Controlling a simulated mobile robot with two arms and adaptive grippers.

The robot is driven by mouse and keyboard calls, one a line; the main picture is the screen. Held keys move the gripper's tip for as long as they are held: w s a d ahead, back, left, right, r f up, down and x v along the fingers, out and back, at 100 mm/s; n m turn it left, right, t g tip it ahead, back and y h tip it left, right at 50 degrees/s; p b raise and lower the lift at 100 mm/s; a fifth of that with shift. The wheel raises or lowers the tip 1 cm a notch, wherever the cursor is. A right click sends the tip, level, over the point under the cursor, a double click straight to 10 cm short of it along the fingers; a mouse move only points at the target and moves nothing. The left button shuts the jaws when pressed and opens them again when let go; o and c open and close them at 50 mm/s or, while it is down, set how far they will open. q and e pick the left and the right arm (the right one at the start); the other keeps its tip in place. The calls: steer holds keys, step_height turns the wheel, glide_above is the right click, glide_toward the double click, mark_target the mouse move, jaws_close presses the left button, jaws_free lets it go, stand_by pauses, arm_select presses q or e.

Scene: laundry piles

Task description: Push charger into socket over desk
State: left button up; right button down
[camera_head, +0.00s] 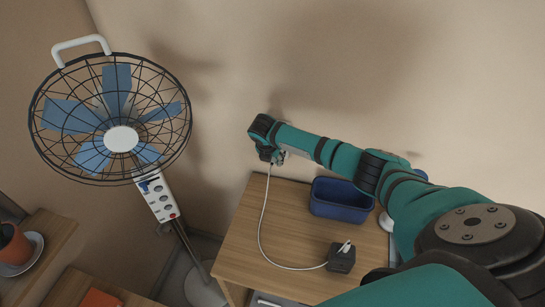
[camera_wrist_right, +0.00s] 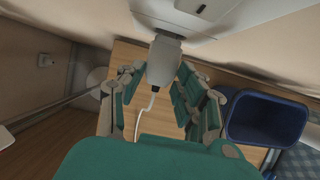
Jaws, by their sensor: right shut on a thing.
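My right gripper (camera_head: 268,155) is at the wall above the back edge of the desk (camera_head: 235,235). In the right wrist view the gripper (camera_wrist_right: 160,80) is shut on a grey plug-like body (camera_wrist_right: 164,58), with a white cable (camera_wrist_right: 146,105) hanging from it. A pale plate (camera_wrist_right: 215,20) with a dark slot, seemingly a wall socket, lies right at the held body's far end. I cannot tell whether they touch or the body is inserted. A black charger block (camera_head: 341,260) with prongs lies on the desk, joined to the white cable (camera_head: 262,225). My left gripper is not in view.
A blue bin (camera_head: 340,203) stands on the desk under my right arm; the right wrist view shows it too (camera_wrist_right: 262,120). A potted plant (camera_head: 14,245) is at far left.

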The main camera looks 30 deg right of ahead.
steer(key=shift+p, duration=0.55)
stand_by(0.5)
steer(key=shift+w+d+b, duration=0.45)
steer(key=shift+w+d, duration=0.05)
steer(key=shift+d, duration=0.05)
stand_by(0.8)
steer(key=c, duration=0.8)
jaws_free()
steer(key=shift+s+a+r+p, duration=0.15)
steer(key=shift+s+a+p, duration=0.25)
steer(key=shift+p, duration=0.25)
steer(key=s+a+p, duration=0.1)
steer(key=s+a, duration=0.4)
steer(key=a, duration=0.1)
